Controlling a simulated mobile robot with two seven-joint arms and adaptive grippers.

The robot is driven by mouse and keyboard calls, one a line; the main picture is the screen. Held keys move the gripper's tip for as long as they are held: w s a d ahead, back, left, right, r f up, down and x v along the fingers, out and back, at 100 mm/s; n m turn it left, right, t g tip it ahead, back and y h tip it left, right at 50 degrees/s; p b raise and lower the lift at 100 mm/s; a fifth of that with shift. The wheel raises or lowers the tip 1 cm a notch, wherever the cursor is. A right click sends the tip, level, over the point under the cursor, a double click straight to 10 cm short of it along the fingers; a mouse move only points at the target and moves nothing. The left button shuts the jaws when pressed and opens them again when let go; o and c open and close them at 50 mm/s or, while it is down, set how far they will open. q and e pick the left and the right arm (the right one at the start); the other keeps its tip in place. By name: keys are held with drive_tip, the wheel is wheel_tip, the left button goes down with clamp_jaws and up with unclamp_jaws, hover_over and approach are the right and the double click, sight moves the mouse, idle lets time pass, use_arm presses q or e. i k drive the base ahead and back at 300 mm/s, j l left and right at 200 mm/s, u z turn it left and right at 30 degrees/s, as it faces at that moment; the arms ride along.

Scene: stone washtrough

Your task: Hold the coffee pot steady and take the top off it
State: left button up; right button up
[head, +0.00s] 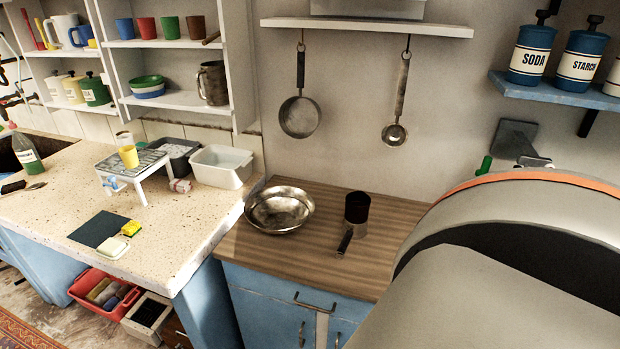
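A dark, upright cylindrical vessel (357,208), which looks like the coffee pot, stands on the wooden counter (330,262) in the head view. Its dark handle sticks out toward the front edge. I cannot tell from here whether a separate top sits on it. Neither of my grippers is in view, and nothing is seen touching the vessel.
A metal bowl (280,209) stands just left of the vessel. A pan (300,117) and a ladle (394,133) hang above the counter. A speckled worktop (180,225) with a white basin (222,166) lies left. The counter's right part is hidden.

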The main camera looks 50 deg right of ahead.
sight(350, 231)
drive_tip(key=k+l+u, duration=0.1)
drive_tip(key=k+u, duration=0.55)
drive_tip(key=l+z, duration=0.15)
drive_tip(key=z, duration=1.35)
